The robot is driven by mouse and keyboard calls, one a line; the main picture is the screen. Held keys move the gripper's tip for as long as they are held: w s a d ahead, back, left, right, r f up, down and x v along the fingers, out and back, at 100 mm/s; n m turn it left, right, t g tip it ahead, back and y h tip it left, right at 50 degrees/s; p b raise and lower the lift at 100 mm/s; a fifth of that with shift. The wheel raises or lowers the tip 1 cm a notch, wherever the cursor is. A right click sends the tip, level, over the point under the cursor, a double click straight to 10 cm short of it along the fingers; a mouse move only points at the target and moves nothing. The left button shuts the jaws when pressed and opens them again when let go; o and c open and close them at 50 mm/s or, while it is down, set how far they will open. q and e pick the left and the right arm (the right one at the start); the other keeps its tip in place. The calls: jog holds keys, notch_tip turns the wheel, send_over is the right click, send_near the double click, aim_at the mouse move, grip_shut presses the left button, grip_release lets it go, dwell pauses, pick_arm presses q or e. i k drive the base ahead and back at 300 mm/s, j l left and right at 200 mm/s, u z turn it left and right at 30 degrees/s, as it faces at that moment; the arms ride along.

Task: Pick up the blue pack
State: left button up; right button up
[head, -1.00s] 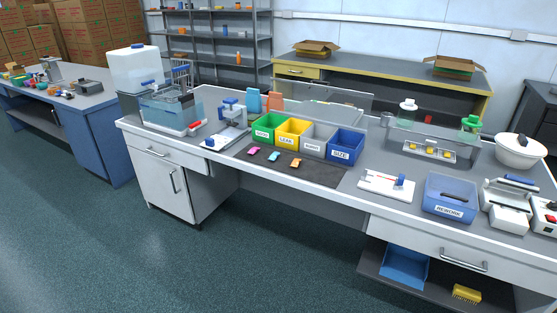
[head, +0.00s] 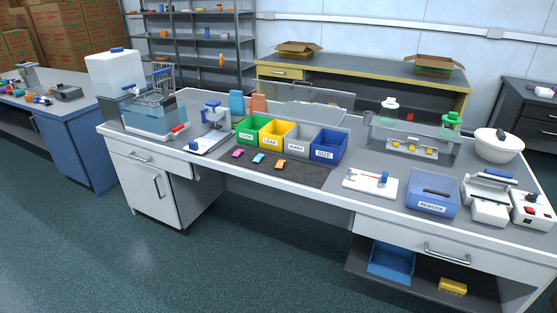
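The small blue pack (head: 258,159) lies on the dark mat (head: 312,177) on the workbench, in front of the bins. A pink pack (head: 238,153) lies to its left and an orange pack (head: 281,164) to its right, each apart from it. Neither of my grippers shows in the head view.
Behind the packs stand a green bin (head: 246,137), a yellow bin (head: 270,143), a grey bin (head: 297,147) and a blue bin (head: 324,155). A press-like device (head: 210,140) stands left of the mat. A white board (head: 370,184) and a rework box (head: 432,204) stand right. Floor in front is clear.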

aim_at(259, 157)
jog(key=i+j+z, duration=0.2)
jog(key=z, duration=0.2)
jog(key=i+j+z, duration=0.1)
jog(key=j+z, duration=0.25)
jog(key=i+j+z, duration=0.15)
jog(key=j+z, duration=0.45)
jog(key=z, duration=0.2)
jog(key=i+j, duration=0.05)
